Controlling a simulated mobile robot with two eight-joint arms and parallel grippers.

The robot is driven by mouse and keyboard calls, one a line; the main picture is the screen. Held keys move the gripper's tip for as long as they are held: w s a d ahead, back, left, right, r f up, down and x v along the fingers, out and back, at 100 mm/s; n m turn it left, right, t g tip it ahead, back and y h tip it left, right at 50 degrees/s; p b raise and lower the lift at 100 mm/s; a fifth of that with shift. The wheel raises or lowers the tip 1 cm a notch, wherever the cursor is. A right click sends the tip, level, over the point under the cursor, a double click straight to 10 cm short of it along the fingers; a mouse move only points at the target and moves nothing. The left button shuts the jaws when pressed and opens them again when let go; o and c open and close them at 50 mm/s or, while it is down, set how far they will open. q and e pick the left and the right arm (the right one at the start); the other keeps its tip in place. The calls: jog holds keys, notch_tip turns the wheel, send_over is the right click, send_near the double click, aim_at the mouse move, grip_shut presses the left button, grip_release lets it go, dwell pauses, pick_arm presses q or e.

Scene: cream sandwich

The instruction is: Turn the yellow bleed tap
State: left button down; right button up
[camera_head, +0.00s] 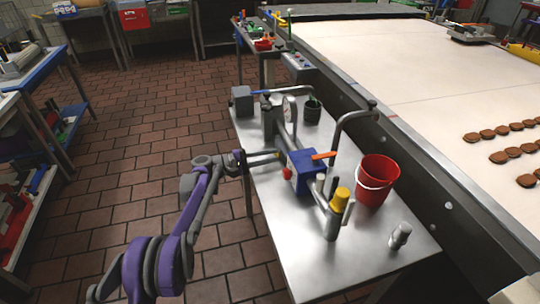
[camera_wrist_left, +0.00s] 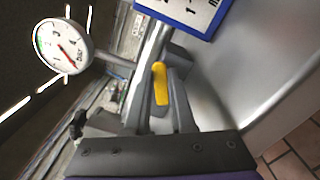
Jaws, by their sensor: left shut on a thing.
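The yellow bleed tap (camera_wrist_left: 160,84) shows in the left wrist view as a small rounded yellow handle. My left gripper (camera_wrist_left: 163,92) is shut on it, with one dark finger on each side. In the head view my left gripper (camera_head: 270,157) reaches in from the left, at the near side of the pipework on the metal table. The tap is hard to make out there. A round white gauge (camera_wrist_left: 62,45) with a red needle shows at upper left of the wrist view; it also shows in the head view (camera_head: 290,108). My right gripper is not in view.
The metal table (camera_head: 285,235) carries a blue box (camera_head: 303,170) with an orange lever (camera_head: 323,155), a yellow-capped fitting (camera_head: 340,200), a red bucket (camera_head: 376,180), a dark pot (camera_head: 312,110) and a small metal cylinder (camera_head: 400,236). A wide conveyor (camera_head: 420,70) runs along the right.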

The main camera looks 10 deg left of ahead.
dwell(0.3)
pick_arm(q)
jog(key=c, duration=0.8)
grip_release()
jog(key=shift+o, duration=0.2)
jog(key=v, duration=1.1)
jog(key=shift+p, duration=0.3)
jog(key=shift+c, duration=0.3)
